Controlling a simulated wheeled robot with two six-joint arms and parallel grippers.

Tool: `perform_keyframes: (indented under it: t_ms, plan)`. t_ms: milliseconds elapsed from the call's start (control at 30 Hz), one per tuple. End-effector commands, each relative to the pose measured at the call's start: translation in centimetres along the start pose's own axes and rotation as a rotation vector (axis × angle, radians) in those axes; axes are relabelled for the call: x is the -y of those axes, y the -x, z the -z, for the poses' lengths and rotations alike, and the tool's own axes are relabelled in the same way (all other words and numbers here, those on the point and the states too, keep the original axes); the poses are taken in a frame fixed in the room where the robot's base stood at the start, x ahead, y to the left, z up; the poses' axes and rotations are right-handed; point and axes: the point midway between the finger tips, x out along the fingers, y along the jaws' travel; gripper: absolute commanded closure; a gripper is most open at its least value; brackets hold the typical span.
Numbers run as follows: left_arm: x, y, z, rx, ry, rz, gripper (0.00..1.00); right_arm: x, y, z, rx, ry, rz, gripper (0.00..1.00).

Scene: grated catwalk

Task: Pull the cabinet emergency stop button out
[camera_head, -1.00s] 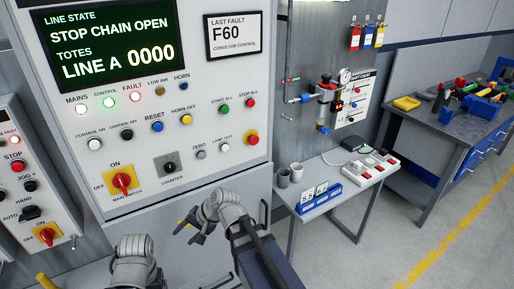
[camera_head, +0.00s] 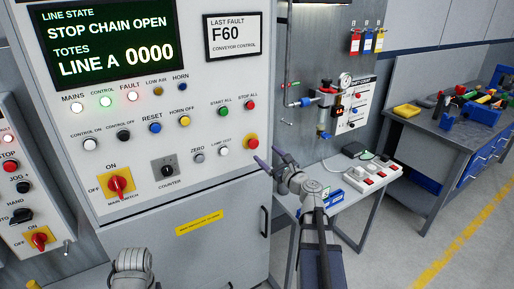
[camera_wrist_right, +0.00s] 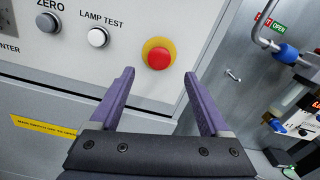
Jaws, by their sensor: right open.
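The cabinet emergency stop button (camera_head: 252,142) is a red mushroom head on a yellow ring, at the lower right of the grey cabinet panel. It also shows in the right wrist view (camera_wrist_right: 159,58), just beyond the fingertips and centred between them. My right gripper (camera_head: 266,156) is open and empty, in front of and slightly below the button. Its two purple fingers (camera_wrist_right: 159,74) point at the panel, apart from the button. Part of my left arm shows at the bottom of the head view, with its gripper out of view.
The white lamp test button (camera_wrist_right: 98,37) is left of the emergency stop. The red main switch (camera_head: 118,185) is further left. A small table (camera_head: 350,207) with blue bins stands right of the cabinet. A workbench (camera_head: 440,130) is at the far right.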

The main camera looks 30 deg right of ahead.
Motion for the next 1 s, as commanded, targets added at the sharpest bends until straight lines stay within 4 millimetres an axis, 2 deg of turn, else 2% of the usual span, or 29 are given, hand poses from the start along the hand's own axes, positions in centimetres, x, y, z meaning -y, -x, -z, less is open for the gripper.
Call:
perform_keyframes:
  t_ms: [500, 833, 1000]
  plan:
    - [0.0, 0.0, 0.0, 0.000, 0.000, 0.000, 0.20, 0.0, -7.0, 0.0, 0.000, 0.003, -0.004, 0.20]
    - [0.0, 0.0, 0.0, 0.000, 0.000, 0.000, 0.20, -0.1, -7.3, 0.0, -0.001, 0.003, -0.002, 0.21]
    - [0.0, 0.0, 0.0, 0.000, 0.000, 0.000, 0.20, -0.1, -7.3, 0.0, -0.001, 0.003, -0.003, 0.40]
